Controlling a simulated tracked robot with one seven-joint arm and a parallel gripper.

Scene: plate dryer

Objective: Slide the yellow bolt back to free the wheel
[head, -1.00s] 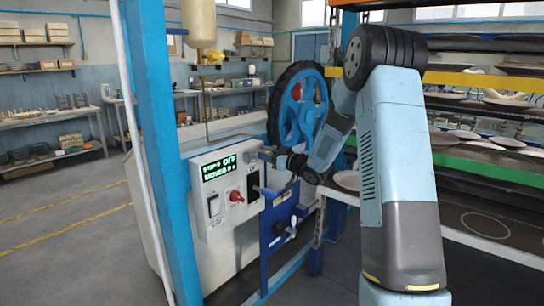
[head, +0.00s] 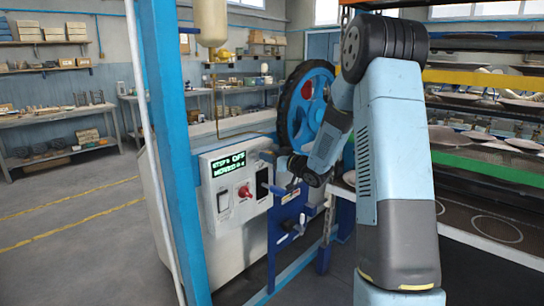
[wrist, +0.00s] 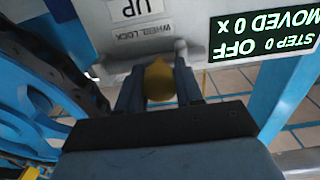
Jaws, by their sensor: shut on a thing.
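The yellow bolt (wrist: 158,80) shows in the wrist view as a rounded yellow knob between my two fingers. My gripper (wrist: 157,88) is shut on it, a finger on either side, just by the panel's WHEEL LOCK label (wrist: 141,30), which appears upside down. In the head view my gripper (head: 268,156) is at the upper right of the white control panel; the bolt is not discernible there. The wheel (head: 306,105), blue-spoked with a black rim, stands just behind my wrist. It also fills the left of the wrist view (wrist: 50,75).
The panel's display (head: 228,164) reads STEP 0 OFF, MOVED 0. Below it are a red switch (head: 245,191) and a blue bracket with a handle (head: 291,224). A blue post (head: 172,150) stands left; plate racks (head: 490,165) stand right. The left floor is clear.

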